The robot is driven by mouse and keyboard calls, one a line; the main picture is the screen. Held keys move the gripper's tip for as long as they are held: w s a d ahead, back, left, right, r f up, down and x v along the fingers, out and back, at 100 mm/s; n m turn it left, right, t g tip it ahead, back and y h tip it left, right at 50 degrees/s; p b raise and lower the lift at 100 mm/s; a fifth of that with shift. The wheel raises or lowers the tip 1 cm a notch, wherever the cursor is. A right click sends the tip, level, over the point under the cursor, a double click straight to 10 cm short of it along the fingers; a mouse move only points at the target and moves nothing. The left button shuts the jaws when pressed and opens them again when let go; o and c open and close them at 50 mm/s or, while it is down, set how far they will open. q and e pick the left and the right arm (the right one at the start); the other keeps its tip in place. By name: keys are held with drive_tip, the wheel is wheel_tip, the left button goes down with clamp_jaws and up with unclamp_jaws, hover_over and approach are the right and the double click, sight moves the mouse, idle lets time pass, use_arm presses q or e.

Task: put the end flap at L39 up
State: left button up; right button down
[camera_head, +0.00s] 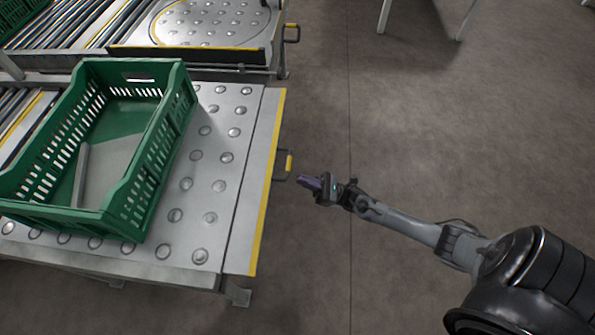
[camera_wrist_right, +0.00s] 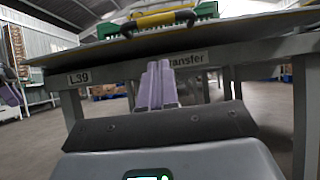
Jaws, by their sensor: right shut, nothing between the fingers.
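The end flap (camera_head: 246,210) is the plain grey plate with a yellow edge stripe at the right end of the ball-topped table (camera_head: 222,118). It lies out roughly level with the table top. Its handle (camera_head: 289,163), with a yellow grip, sticks out from the outer edge; it shows at the top of the right wrist view (camera_wrist_right: 160,18). The L39 label (camera_wrist_right: 78,77) is on the frame below the flap. My right gripper (camera_head: 304,182) is shut and empty, just right of the handle and apart from it; its purple fingers (camera_wrist_right: 157,85) point toward the table frame. My left gripper is out of view.
A green crate (camera_head: 157,165) stands on the table, with a grey bar-like object (camera_head: 80,175) inside. Another conveyor table (camera_head: 190,53) with its own handle (camera_head: 292,33) lies behind. The floor (camera_head: 420,130) to the right is mostly clear.

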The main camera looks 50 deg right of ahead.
drive_tip(key=shift+w+a+r+b, duration=0.15)
drive_tip(key=shift+w+a+r, duration=0.15)
drive_tip(key=shift+r, duration=0.55)
drive_tip(key=shift+w+a+r+b, duration=0.1)
drive_tip(key=shift+w+a+r, duration=0.2)
drive_tip(key=shift+r, duration=0.5)
drive_tip(key=shift+w+a+r+b, duration=0.2)
drive_tip(key=shift+w+r, duration=0.15)
drive_tip(key=shift+r, duration=0.5)
